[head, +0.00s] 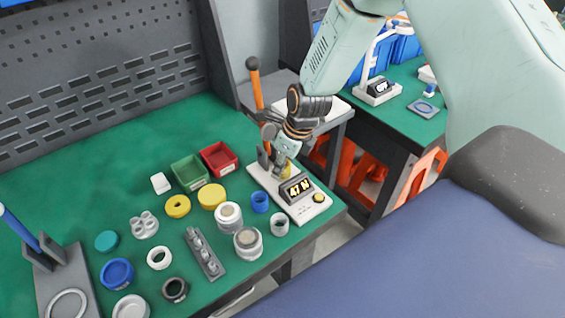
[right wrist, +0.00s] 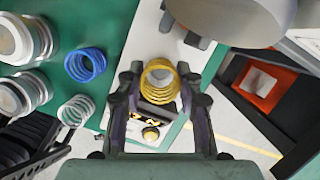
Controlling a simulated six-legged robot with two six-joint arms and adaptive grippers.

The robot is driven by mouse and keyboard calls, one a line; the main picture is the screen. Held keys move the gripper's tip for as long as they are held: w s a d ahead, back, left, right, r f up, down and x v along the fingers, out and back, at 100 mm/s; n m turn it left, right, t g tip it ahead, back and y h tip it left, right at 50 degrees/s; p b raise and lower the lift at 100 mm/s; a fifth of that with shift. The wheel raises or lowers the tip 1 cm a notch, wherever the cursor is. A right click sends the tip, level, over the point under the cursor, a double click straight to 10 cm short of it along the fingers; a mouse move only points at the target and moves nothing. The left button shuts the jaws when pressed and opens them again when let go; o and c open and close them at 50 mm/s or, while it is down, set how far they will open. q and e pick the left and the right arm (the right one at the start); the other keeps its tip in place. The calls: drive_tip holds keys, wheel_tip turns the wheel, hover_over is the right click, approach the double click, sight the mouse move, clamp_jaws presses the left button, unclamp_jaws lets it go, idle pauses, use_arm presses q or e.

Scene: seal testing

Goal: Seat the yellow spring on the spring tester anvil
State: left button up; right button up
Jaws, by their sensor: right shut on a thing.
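My right gripper (head: 281,158) is shut on the yellow spring (right wrist: 158,78), one finger on each side of it in the right wrist view. The spring shows small at the fingertips in the head view (head: 286,171). The white spring tester (head: 312,208) lies below, near the right edge of the green bench; its display (head: 297,188) reads 47 N. The gripper is over the tester's far part, behind the display. The anvil is hidden by the gripper and spring, so I cannot tell whether the spring touches it. My left gripper is out of view.
A blue spring (head: 259,202) and a pale spring (head: 280,224) stand left of the tester. Silver-white cylinders (head: 228,215), a red bin (head: 218,160) and a green bin (head: 190,173) are close by. Beyond the bench's right edge is a gap before another bench (head: 410,117).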

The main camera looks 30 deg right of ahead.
drive_tip(key=shift+w, duration=0.1)
idle(0.3)
drive_tip(key=shift+p, duration=0.5)
idle(0.8)
drive_tip(key=shift+f+b, duration=0.35)
drive_tip(key=shift+f, duration=0.25)
idle(0.4)
drive_tip(key=o, duration=1.2)
drive_tip(key=shift+o, duration=0.2)
drive_tip(key=shift+r, duration=0.1)
drive_tip(key=shift+r+p, duration=2.5)
drive_tip(key=shift+p, duration=0.45)
